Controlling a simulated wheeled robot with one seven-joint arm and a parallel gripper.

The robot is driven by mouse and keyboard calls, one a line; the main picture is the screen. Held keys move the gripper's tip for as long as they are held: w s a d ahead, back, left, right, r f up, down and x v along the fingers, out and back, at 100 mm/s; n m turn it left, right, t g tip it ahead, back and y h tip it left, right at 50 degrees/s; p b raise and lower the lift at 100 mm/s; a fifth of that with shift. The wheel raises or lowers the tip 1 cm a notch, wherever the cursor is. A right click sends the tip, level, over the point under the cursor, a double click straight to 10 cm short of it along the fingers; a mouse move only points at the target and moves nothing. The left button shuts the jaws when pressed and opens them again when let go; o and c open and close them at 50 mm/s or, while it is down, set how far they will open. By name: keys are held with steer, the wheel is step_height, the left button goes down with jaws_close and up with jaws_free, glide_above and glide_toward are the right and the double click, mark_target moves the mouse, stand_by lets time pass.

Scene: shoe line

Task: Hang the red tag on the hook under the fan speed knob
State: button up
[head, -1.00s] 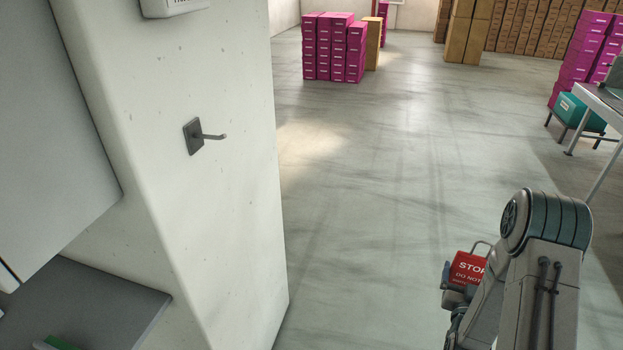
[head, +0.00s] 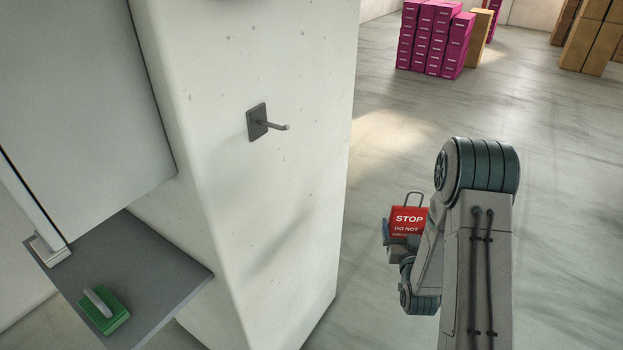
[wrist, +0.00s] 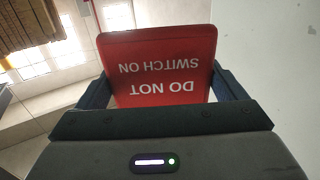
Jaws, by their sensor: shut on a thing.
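The red tag (head: 407,222) has white lettering, "STOP" and "DO NOT", and a grey wire loop standing up from its top. My gripper (head: 392,240) is shut on it and holds it upright in the air, right of the pillar. In the wrist view the red tag (wrist: 158,62) reads upside down between the two dark fingers of my gripper (wrist: 158,95). The hook (head: 270,124) is a dark plate with a peg sticking out to the right, on the pale pillar, bare. The tag is apart from it, lower and to the right. The fan speed knob is not in view.
The pale pillar (head: 230,190) stands between a grey cabinet (head: 80,90) and the open floor. A grey shelf (head: 165,275) below the cabinet bears a green block with a handle (head: 103,310). Magenta boxes (head: 435,40) stand at the back. The floor around the tag is clear.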

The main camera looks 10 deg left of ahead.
steer(key=s+a+r+n+g+y, duration=0.35)
steer(key=a+r+n+y, duration=0.45)
steer(key=a+r, duration=0.55)
steer(key=s+a+r+n+g+y, duration=0.5)
steer(key=s+a+r+g+y, duration=0.25)
steer(key=s+r, duration=0.3)
steer(key=shift+m+h, duration=0.3)
steer(key=shift+h, duration=0.05)
steer(key=shift+f+x, duration=0.2)
steer(key=shift+x, duration=1.4)
steer(key=shift+f+x, duration=0.2)
steer(key=shift+x, duration=1.35)
steer(key=shift+f+x, duration=0.2)
steer(key=shift+x, duration=1.4)
steer(key=shift+w+a+f+b, duration=0.3)
steer(key=shift+a+f+b, duration=0.35)
steer(key=shift+b, duration=0.35)
steer(key=o, duration=0.7)
steer(key=shift+d, duration=0.1)
